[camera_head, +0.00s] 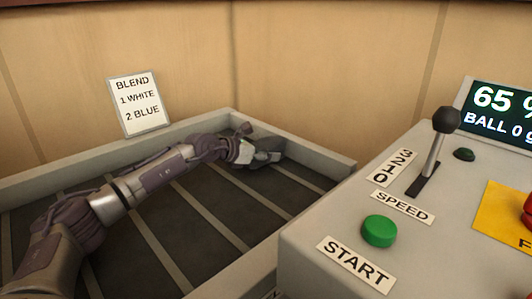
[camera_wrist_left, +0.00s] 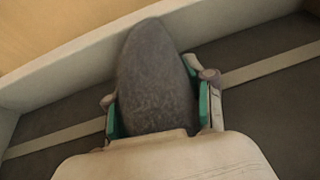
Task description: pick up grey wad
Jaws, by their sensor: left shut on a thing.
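A grey wad (camera_wrist_left: 155,75), rounded and fuzzy, stands between the two green-padded fingers of my left gripper (camera_wrist_left: 158,112) in the left wrist view. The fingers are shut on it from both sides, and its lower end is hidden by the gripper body. In the head view, my left gripper (camera_head: 268,155) is at the far back corner of the slatted tray (camera_head: 215,215). There the wad is hard to make out. Whether it still touches the tray floor cannot be told. My right gripper is not in view.
The tray has a raised pale rim (camera_head: 300,148) with walls behind it. A sign (camera_head: 139,103) reads "BLEND 1 WHITE 2 BLUE". At right stands a control panel with a speed lever (camera_head: 440,135), a green start button (camera_head: 379,231) and a display (camera_head: 500,112) showing 65 %.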

